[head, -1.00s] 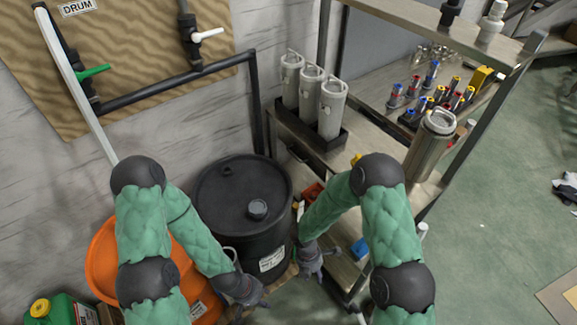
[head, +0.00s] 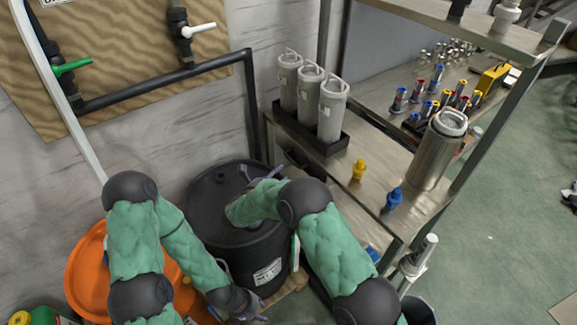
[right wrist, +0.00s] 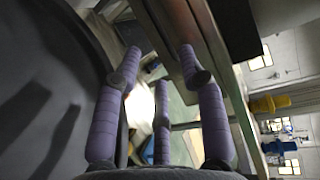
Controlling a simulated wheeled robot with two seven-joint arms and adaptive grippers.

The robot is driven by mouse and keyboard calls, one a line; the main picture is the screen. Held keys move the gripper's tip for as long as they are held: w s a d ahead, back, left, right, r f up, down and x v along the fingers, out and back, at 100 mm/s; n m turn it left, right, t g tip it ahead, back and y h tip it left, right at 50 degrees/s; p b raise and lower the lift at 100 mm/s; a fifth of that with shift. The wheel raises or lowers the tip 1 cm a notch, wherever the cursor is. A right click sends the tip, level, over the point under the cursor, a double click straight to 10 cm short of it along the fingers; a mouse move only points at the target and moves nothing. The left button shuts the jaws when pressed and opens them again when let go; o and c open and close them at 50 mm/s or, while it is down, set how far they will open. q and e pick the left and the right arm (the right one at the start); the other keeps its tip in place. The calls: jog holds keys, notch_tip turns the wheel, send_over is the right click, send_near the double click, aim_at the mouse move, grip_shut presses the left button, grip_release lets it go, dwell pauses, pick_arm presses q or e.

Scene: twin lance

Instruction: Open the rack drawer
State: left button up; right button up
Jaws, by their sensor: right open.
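The metal rack (head: 378,150) stands right of the black drum (head: 215,235). A dark slot or handle (head: 297,160) shows on its side facing the drum; I cannot tell whether this is the drawer, or whether the drawer is open. My right gripper (head: 264,178) is over the drum's far right edge, beside the rack's side, partly hidden by its forearm. In the right wrist view its purple fingers (right wrist: 160,68) are spread and empty, close to a rack edge. My left gripper (head: 258,308) hangs low in front of the drum; its fingers are too small to judge.
An orange drum (head: 88,262) is at left. Open green floor (head: 500,225) lies right.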

jog(key=b+x, duration=0.2)
jog(key=x, duration=0.6)
jog(key=shift+f, duration=0.15)
grip_shut()
